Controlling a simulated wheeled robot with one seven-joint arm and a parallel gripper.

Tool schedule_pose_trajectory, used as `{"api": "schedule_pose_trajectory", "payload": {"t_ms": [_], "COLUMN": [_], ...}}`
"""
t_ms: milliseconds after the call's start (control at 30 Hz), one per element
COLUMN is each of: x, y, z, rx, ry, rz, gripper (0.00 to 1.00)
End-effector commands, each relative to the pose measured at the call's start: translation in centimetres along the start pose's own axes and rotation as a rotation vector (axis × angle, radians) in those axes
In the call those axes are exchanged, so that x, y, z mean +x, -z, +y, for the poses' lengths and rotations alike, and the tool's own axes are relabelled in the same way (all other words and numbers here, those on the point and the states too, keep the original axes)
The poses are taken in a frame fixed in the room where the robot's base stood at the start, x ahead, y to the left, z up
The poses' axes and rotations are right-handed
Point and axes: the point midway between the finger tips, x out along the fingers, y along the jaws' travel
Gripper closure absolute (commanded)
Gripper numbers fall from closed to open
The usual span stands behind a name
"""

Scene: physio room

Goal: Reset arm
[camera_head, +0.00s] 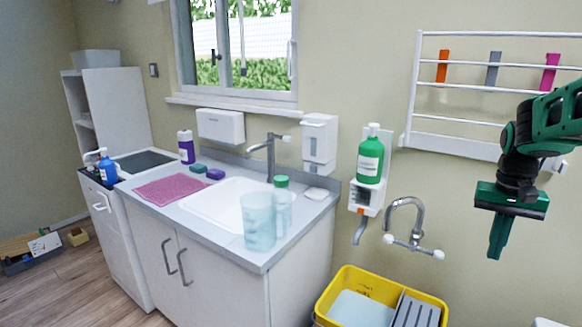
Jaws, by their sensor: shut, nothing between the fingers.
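My gripper (497,240) is at the right of the head view, on the end of my green and black arm. Its fingers point down and are shut with nothing held. It hangs in front of the wall, to the right of the wall tap and below the wall rack, touching nothing that I can see.
A yellow bucket (348,278) stands below the wall tap (405,220). A green bottle (371,158) sits in a wall holder. The counter (165,211) holds a clear jug (259,222), a pink cloth (172,189) and a sink. A white rack (453,149) is on the wall.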

Motion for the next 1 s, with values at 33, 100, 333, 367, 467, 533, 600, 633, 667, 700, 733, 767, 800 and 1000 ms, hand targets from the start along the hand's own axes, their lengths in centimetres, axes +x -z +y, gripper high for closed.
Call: {"api": "schedule_pose_trajectory", "payload": {"t_ms": [33, 100, 333, 367, 467, 533, 600, 633, 667, 700, 733, 767, 800, 1000], "x": [-0.4, -0.5, 0.5, 0.7, 1.7, 2.4, 2.9, 3.2, 3.3, 3.5, 3.6, 3.7, 3.8, 3.8], "y": [-2.1, -4.8, -13.9, -15.0, -18.5, -20.4, -21.9, -22.4, -22.8, -23.2, -23.5, -23.7, -23.8, -23.9], "z": [0.9, 2.0, 5.5, 5.8, 6.9, 7.4, 7.8, 7.9, 8.0, 8.1, 8.2, 8.2, 8.2, 8.2], "rx": [0.001, -0.001, -0.009, -0.011, -0.018, -0.021, -0.025, -0.027, -0.029, -0.03, -0.031, -0.032, -0.032, -0.032], "ry": [0.003, 0.005, 0.021, 0.024, 0.035, 0.041, 0.047, 0.049, 0.051, 0.052, 0.053, 0.053, 0.054, 0.054], "rz": [0.003, 0.002, -0.007, -0.008, -0.012, -0.016, -0.018, -0.02, -0.02, -0.021, -0.022, -0.023, -0.023, -0.023], "gripper": [1.0, 1.0, 1.0, 1.0, 1.0, 1.0, 1.0, 1.0, 1.0, 1.0, 1.0, 1.0, 1.0, 1.0]}}
